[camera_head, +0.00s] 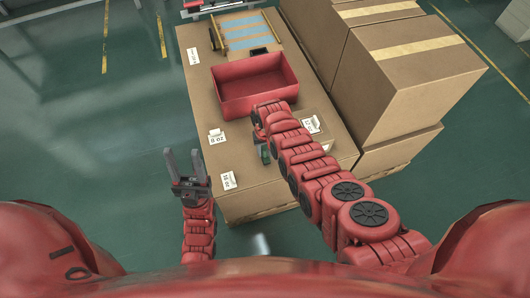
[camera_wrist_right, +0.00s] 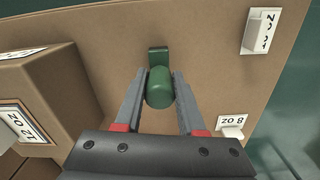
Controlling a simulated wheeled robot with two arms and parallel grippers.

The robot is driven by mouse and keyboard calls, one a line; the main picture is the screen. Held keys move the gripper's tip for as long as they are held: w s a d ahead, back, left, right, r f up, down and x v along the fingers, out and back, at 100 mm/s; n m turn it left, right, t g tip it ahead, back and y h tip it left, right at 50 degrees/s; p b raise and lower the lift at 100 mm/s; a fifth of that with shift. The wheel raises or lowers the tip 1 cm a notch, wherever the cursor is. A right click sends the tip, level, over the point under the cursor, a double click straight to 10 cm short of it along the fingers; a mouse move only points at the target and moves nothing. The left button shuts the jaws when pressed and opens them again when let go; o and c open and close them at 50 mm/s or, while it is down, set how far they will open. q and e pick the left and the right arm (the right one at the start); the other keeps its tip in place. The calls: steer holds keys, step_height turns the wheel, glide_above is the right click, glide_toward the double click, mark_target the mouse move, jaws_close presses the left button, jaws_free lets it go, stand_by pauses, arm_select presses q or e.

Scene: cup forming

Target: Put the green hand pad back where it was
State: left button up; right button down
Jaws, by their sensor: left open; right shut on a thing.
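The green hand pad (camera_wrist_right: 160,88) is a rounded dark green grip on a flat green base. In the right wrist view it sits between the two fingers of my right gripper (camera_wrist_right: 160,95), which is shut on it. In the head view the pad (camera_head: 265,154) shows just under my right gripper (camera_head: 260,130), over the near part of the cardboard-topped table (camera_head: 245,196). I cannot tell whether its base touches the surface. My left gripper (camera_head: 184,163) is open and empty, left of the table's edge.
A red bin (camera_head: 232,108) stands behind the right gripper. A small cardboard block with a label (camera_head: 311,124) is to its right. Label holders (camera_head: 217,136) and (camera_head: 228,180) line the left edge. Large cardboard boxes (camera_head: 410,85) stand at the right. Bare surface lies left of the pad.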

steer(key=shift+f, duration=0.75)
steer(key=shift+f+b, duration=0.1)
steer(key=shift+b, duration=0.25)
steer(key=c, duration=0.9)
jaws_free()
steer(key=shift+f, duration=0.1)
steer(key=shift+c, duration=0.2)
steer(key=o, duration=0.4)
steer(key=shift+o, duration=0.2)
